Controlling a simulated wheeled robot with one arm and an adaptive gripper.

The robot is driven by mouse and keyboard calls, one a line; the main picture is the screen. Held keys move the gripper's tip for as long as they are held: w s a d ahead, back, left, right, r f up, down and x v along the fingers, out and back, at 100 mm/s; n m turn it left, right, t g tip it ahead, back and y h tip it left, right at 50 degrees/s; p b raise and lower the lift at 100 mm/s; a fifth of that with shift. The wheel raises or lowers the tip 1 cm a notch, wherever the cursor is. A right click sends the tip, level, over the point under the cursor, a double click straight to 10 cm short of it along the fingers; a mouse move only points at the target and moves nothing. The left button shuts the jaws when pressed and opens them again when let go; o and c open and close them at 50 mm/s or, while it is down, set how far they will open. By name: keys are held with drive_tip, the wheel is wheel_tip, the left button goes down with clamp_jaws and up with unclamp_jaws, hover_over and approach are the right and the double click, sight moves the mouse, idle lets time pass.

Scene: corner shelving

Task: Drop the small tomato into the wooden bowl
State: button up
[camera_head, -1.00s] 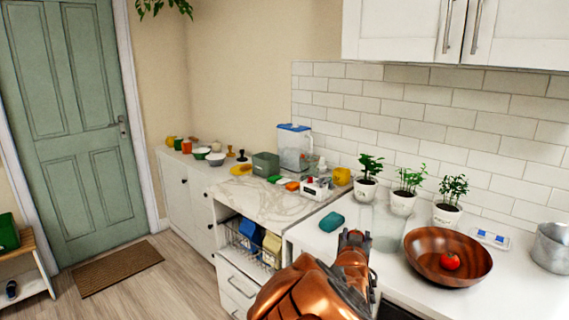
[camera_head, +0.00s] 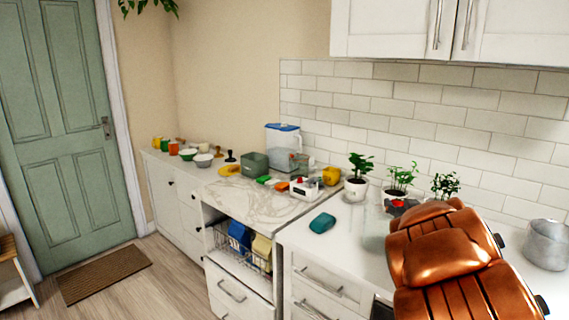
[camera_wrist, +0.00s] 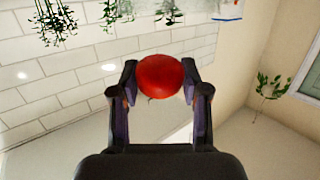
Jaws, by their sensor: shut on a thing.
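The small red tomato (camera_wrist: 163,76) sits between the two dark fingers of my gripper (camera_wrist: 160,84) in the wrist view, and the fingers are shut on it. In the head view a bit of the red tomato (camera_head: 397,203) shows at the end of my arm, in front of the potted plants and above the counter. My copper-coloured arm covers the right part of the counter. The wooden bowl is hidden behind it in the head view and does not show in the wrist view.
Several potted plants, one at the left (camera_head: 359,178), stand along the tiled wall. A metal pot (camera_head: 547,244) is at the right. A teal block (camera_head: 322,222) lies on the counter (camera_head: 340,240). A white cabinet (camera_head: 490,35) hangs above.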

drive_tip(key=s+d+n+y, duration=0.1)
drive_tip(key=s+d, duration=0.2)
drive_tip(key=d, duration=0.4)
drive_tip(key=s+d+n+y, duration=0.1)
drive_tip(key=s+d+y, duration=0.15)
drive_tip(key=d, duration=0.55)
wheel_tip(320, 180, down, 6)
drive_tip(key=b, duration=0.8)
drive_tip(key=shift+a+h, duration=0.2)
drive_tip(key=shift+h, duration=0.25)
drive_tip(key=shift+s, duration=0.1)
drive_tip(key=o, duration=1.1)
drive_tip(key=shift+s, duration=0.1)
drive_tip(key=s+d+r, duration=0.1)
drive_tip(key=s, duration=1)
drive_tip(key=shift+s+r, duration=0.3)
drive_tip(key=shift+r, duration=0.05)
drive_tip(key=shift+d, duration=0.1)
